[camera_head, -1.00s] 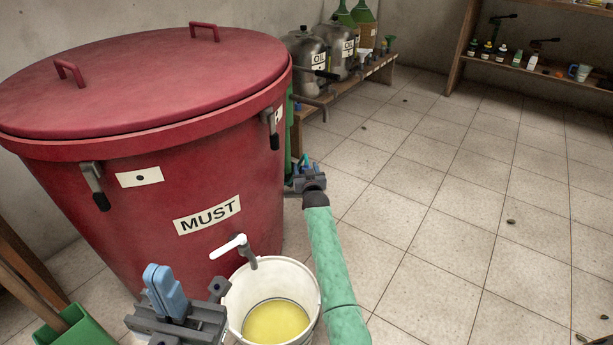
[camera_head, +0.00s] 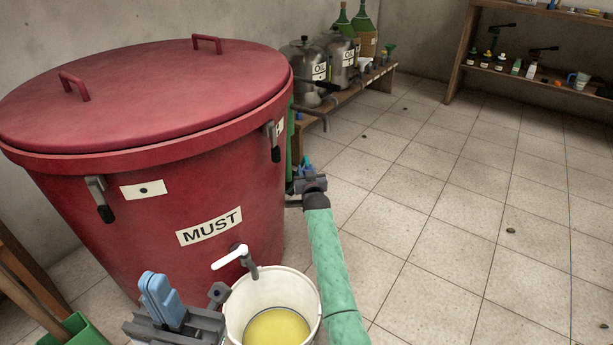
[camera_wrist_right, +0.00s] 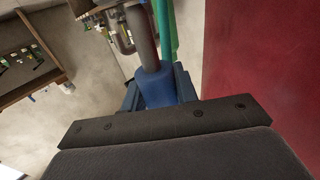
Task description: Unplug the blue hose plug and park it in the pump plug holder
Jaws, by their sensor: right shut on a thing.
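The blue plug (camera_wrist_right: 160,86) shows in the right wrist view, with a grey-brown hose (camera_wrist_right: 143,38) running from its far end. My right gripper (camera_wrist_right: 158,92) is shut on this plug, with blue fingers on either side. In the head view my right gripper (camera_head: 308,170) is beside the red MUST vat, near a green upright; the plug is mostly hidden there. My left gripper (camera_head: 162,300) is at the lower left in front of the vat, its blue fingers together and empty. I cannot make out the pump plug holder.
The red vat (camera_head: 150,190) fills the left. A white bucket (camera_head: 312,292) of yellow liquid stands under its tap (camera_head: 232,257). A low bench (camera_head: 350,97) with OIL cans is behind, and a shelf (camera_head: 545,75) is at the back right.

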